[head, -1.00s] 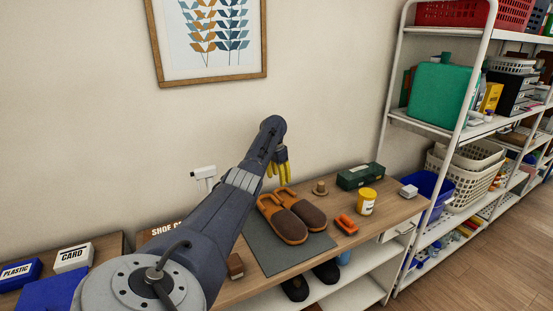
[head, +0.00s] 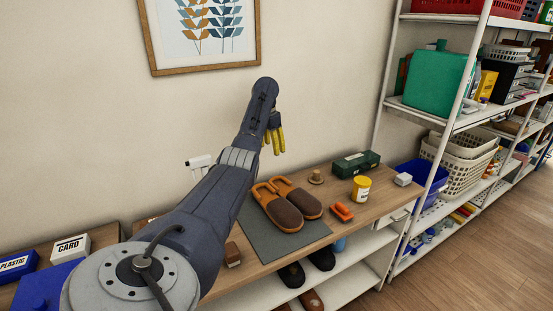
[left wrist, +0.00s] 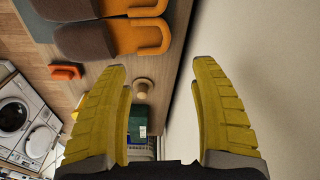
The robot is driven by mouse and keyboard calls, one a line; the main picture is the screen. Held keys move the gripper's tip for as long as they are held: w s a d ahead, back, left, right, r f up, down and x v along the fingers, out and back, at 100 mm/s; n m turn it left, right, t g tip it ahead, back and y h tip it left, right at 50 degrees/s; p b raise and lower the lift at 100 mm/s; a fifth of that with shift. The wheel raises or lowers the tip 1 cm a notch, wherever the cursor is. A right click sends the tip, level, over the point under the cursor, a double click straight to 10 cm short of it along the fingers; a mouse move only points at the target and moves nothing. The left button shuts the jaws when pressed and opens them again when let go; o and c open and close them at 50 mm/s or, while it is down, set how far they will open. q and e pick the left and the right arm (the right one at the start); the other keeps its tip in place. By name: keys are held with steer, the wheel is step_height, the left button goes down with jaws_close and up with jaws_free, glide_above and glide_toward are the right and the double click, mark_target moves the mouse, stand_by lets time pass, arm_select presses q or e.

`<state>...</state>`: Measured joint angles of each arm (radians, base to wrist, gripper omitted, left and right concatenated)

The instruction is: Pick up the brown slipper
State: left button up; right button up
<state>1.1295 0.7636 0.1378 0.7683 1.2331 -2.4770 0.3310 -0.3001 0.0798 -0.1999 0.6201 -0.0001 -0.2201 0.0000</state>
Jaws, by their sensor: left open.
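A pair of brown slippers with orange trim lies side by side on a grey mat (head: 262,245) on the wooden bench top. The nearer brown slipper (head: 281,213) and the farther brown slipper (head: 303,200) also show at the top of the left wrist view, one whole-width (left wrist: 85,40) and one cut off by the edge (left wrist: 95,8). My left gripper (head: 273,142) has yellow fingers and is above and behind the slippers, near the wall. It is open and empty, with clear space between its fingers (left wrist: 161,66). My right gripper is not in view.
A wooden peg-like object (head: 316,177), an orange item (head: 341,211), a yellow jar (head: 361,188) and a green box (head: 356,164) stand right of the slippers. Darker footwear (head: 292,274) sits on the shelf below. A white rack (head: 384,140) stands at the right.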

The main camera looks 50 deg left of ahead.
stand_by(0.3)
arm_select(q)
steer(key=m+g, duration=0.1)
glide_above(260, 185)
step_height(260, 185, down, 17)
steer(key=shift+s+d+f, duration=0.15)
stand_by(1.3)
jaws_close()
stand_by(0.4)
